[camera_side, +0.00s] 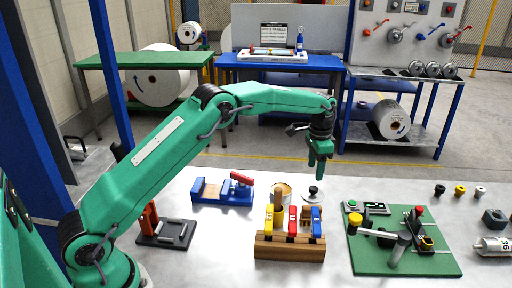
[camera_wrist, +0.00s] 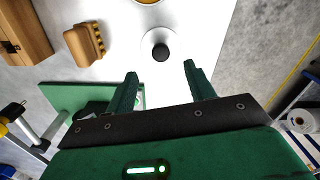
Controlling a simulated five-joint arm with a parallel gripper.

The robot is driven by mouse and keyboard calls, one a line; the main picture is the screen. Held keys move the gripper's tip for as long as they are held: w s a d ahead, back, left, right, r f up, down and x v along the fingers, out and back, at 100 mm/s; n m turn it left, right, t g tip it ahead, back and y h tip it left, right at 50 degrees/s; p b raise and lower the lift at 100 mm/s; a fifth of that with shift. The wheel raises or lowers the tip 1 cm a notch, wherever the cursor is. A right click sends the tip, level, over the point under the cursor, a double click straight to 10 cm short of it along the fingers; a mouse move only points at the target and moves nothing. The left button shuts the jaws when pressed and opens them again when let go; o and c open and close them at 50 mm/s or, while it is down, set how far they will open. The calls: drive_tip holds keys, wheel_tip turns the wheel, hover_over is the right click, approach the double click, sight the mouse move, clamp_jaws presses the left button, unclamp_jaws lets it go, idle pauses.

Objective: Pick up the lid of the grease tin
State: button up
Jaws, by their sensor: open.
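The lid (camera_side: 313,197) is a pale disc with a black knob, lying on the metal table to the right of the grease tin. It also shows in the wrist view as a whitish disc with a dark knob (camera_wrist: 160,45), top centre. The open grease tin (camera_side: 282,188) stands behind the wooden rack; only its edge shows at the top of the wrist view (camera_wrist: 148,1). My gripper (camera_side: 319,176) points down above the table near the lid. In the wrist view my gripper (camera_wrist: 160,72) is open and empty, with the lid beyond its fingertips, apart from them.
A wooden rack (camera_side: 290,252) with yellow, red and blue handles stands in front of the lid. A brown brush-like block (camera_wrist: 84,44) lies beside the lid. A green board (camera_side: 432,262) with fittings is to the right. A blue vise (camera_side: 223,198) is left.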

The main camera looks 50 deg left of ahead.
sight(314, 188)
drive_tip(key=shift+f, duration=1.25)
drive_tip(key=shift+f, duration=0.15)
drive_tip(key=shift+w+f, duration=0.1)
drive_tip(key=shift+f, duration=2.4)
drive_tip(key=shift+c, duration=0.4)
drive_tip(key=c, duration=1)
